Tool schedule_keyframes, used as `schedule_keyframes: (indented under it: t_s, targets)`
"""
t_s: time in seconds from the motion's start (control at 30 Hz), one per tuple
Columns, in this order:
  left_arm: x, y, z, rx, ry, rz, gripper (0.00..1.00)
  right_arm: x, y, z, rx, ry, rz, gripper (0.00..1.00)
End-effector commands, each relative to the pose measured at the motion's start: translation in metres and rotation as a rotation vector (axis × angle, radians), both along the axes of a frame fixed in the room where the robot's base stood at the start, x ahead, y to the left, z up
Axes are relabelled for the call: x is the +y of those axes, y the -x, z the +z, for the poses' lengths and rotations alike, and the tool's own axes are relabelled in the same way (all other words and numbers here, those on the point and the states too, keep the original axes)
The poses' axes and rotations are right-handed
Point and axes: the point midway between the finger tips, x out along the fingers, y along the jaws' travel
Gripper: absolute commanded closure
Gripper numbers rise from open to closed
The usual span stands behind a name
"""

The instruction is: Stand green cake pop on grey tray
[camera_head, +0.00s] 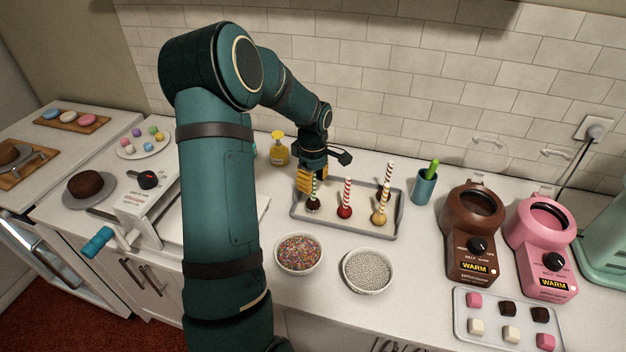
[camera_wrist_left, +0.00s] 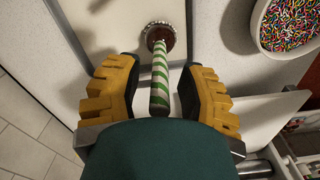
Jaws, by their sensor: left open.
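The green cake pop (camera_head: 313,206) has a dark head with silver specks and a green-and-white striped stick. It stands head down at the left end of the grey tray (camera_head: 364,233), its stick pointing up. My left gripper (camera_head: 312,180) is above it, with the yellow fingers around the upper stick. In the left wrist view the stick (camera_wrist_left: 160,75) runs between the open fingers (camera_wrist_left: 160,92), with gaps on both sides. The dark head (camera_wrist_left: 160,36) is beyond the fingertips. My right gripper is not in view.
A red-striped pop (camera_head: 345,212) and a tan pop (camera_head: 380,217) stand on the same tray. Bowls of coloured sprinkles (camera_head: 299,253) and silver beads (camera_head: 367,270) are in front. A teal cup (camera_head: 425,187) stands right of the tray. A yellow bottle (camera_head: 279,149) is behind.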

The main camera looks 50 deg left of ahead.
Motion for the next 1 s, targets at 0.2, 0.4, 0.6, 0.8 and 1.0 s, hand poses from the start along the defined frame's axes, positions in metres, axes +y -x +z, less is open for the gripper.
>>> schedule_keyframes:
  t_s: [0.2,0.4,0.6,0.8,1.0]
  targets:
    - [0.000,-0.001,0.019,-0.003,-0.003,0.000,0.61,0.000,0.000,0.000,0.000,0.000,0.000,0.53]
    - [0.000,-0.001,0.060,-0.005,-0.003,0.001,0.61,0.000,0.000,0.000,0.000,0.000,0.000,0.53]
    - [0.000,0.000,0.097,-0.004,-0.002,-0.001,0.61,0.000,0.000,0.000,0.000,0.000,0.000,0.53]
    - [0.000,0.000,0.116,-0.002,0.000,0.000,0.61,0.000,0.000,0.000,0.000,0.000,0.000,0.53]
    - [-0.001,0.000,0.120,0.000,0.000,0.000,0.61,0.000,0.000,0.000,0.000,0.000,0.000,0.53]
